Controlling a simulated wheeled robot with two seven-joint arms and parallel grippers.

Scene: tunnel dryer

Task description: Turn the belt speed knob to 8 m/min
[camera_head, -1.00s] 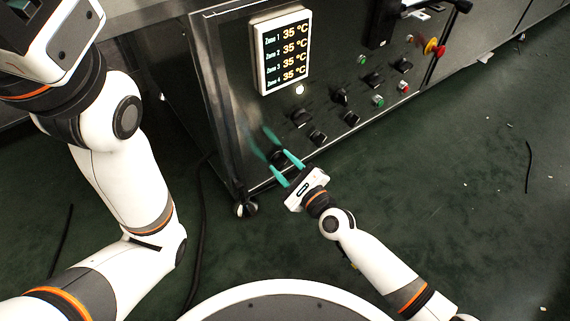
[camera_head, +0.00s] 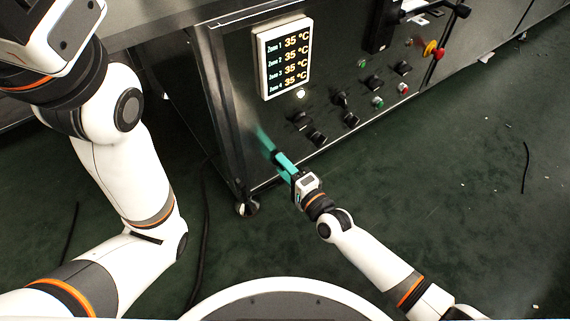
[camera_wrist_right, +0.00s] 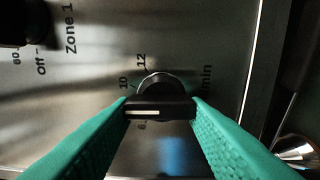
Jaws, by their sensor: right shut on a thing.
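The black belt speed knob (camera_wrist_right: 160,106) sits on the steel panel in the right wrist view. My right gripper (camera_wrist_right: 161,108) is shut on it, with one teal finger on each side. The knob's white pointer line lies level and points left, towards the left fingertip. The printed 10 and 12 show above the knob, and part of a number shows below it. The mark at the pointer's end is hidden by the finger. In the head view my right gripper (camera_head: 279,157) covers the knob at the panel's lower left. My left gripper's fingers are out of view.
A display (camera_head: 286,57) above reads 35 °C for several zones. More black knobs (camera_head: 317,138), lit buttons and a red emergency stop (camera_head: 439,53) are to the right on the same panel. A bright round metal part (camera_wrist_right: 296,150) is at the wrist view's lower right.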

